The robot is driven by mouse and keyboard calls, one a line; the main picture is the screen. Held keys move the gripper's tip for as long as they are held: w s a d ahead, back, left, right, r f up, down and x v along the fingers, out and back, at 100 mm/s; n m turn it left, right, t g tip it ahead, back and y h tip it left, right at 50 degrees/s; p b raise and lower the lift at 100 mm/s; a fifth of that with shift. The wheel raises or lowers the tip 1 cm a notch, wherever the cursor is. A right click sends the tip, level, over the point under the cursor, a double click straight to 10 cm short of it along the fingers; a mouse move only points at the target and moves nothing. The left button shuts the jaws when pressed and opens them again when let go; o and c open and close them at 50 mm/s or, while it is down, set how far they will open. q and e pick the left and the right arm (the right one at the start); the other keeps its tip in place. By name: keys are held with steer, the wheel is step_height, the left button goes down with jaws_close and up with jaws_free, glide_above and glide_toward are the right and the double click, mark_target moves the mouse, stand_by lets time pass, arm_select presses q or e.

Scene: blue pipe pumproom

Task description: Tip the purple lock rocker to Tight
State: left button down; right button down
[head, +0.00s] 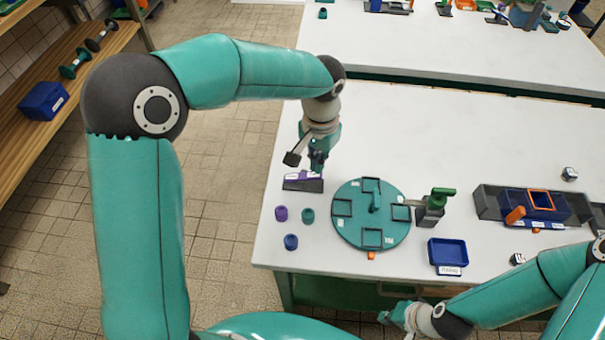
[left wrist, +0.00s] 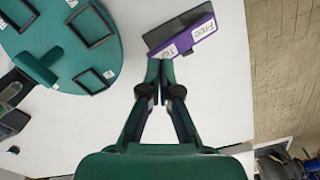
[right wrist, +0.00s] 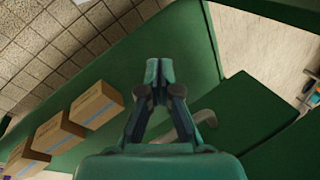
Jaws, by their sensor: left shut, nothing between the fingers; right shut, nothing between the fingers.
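The purple lock rocker (head: 299,177) sits on a dark base at the left part of the white table. In the left wrist view the rocker (left wrist: 190,38) carries two white labels, one reading FREE and one that seems to read TIGHT. Which end is lower I cannot tell. My left gripper (head: 317,168) is shut and empty, pointing down at the rocker; its fingertips (left wrist: 160,66) show close by the Tight end, contact unclear. My right gripper (head: 384,317) is shut and empty, low in front of the table; it also shows in the right wrist view (right wrist: 158,70).
A round teal turntable (head: 350,228) with square frames lies right of the rocker. Small purple (head: 281,213), teal (head: 308,215) and blue (head: 291,242) cylinders stand in front of it. A green-handled device (head: 433,205) and a blue tray (head: 447,252) are farther right.

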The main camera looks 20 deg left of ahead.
arm_select(q)
steer(key=shift+f, duration=0.15)
steer(key=shift+f+b, duration=1.3)
steer(key=shift+f, duration=0.35)
steer(key=shift+s+f, duration=0.1)
steer(key=shift+r+p, duration=3.35)
steer(key=shift+r, duration=1)
